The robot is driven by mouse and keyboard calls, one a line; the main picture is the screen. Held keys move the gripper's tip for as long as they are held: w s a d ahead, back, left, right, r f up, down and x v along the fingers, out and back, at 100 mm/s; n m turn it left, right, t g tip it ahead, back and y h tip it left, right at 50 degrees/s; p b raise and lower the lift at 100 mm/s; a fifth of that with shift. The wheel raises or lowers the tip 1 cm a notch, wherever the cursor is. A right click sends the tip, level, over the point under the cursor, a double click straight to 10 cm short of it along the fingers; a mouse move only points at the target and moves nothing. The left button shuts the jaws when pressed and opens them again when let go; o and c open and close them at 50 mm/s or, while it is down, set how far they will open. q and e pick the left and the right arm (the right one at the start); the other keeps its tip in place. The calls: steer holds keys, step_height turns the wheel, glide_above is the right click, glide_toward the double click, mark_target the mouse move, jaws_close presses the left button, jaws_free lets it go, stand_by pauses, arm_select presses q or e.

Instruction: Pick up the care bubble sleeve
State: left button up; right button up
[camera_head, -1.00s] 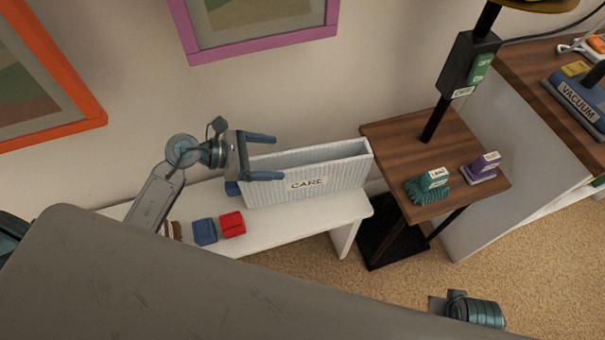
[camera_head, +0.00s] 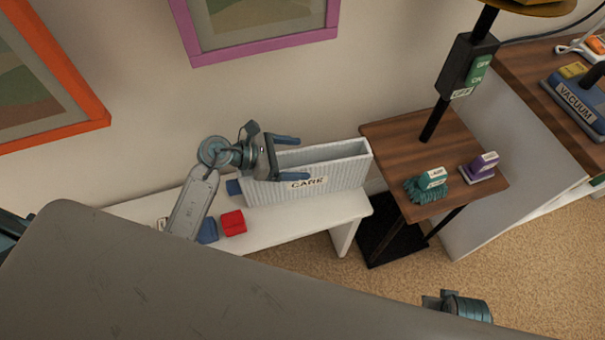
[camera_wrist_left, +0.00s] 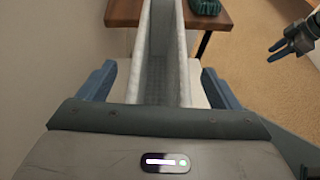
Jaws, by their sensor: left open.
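The care bubble sleeve (camera_head: 340,180) is a tall, narrow, pale ribbed box, open at the top, with a CARE label on its front. It stands upright on the white bench. My left gripper (camera_head: 303,159) is open at the sleeve's left end, one finger towards the wall and one towards the front. In the left wrist view the sleeve (camera_wrist_left: 184,62) runs away between the two spread fingers, with a gap visible on each side. Its visible inside looks empty. My right gripper (camera_wrist_left: 281,49) is far off at the right, over the carpet, with its fingers apart.
A red block (camera_head: 233,222) and a partly hidden blue block (camera_head: 207,231) sit on the white bench (camera_head: 275,228), left of the sleeve. A wooden stand (camera_head: 400,150) on the right holds a teal item (camera_head: 428,185) and a purple item (camera_head: 480,167). The wall is close behind.

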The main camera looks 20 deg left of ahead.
arm_select(q)
steer(key=c, duration=1.4)
steer(key=shift+r, duration=0.1)
